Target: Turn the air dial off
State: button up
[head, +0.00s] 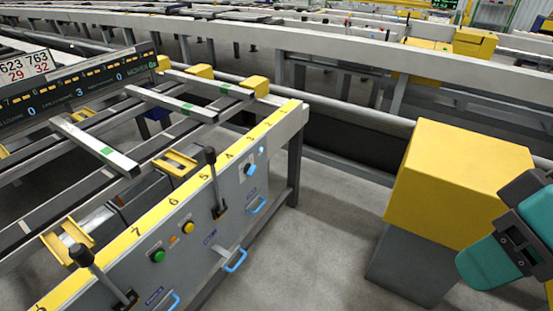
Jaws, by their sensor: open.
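A small blue knob (250,169), which looks like the air dial, sits on a pale plate on the grey front panel (225,205) of the runout table, near its right end. It is too small in the head view to tell which way it points.
Black levers (212,180), a green button (158,256), a yellow button (188,227) and blue handles (235,261) stick out from the panel. A yellow box on a grey pedestal (455,180) stands at right. Bare floor (310,240) lies between.

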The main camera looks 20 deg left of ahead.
aim_at(250, 169)
jog(key=u, duration=0.25)
jog(key=i, duration=1)
jog(key=u, duration=0.5)
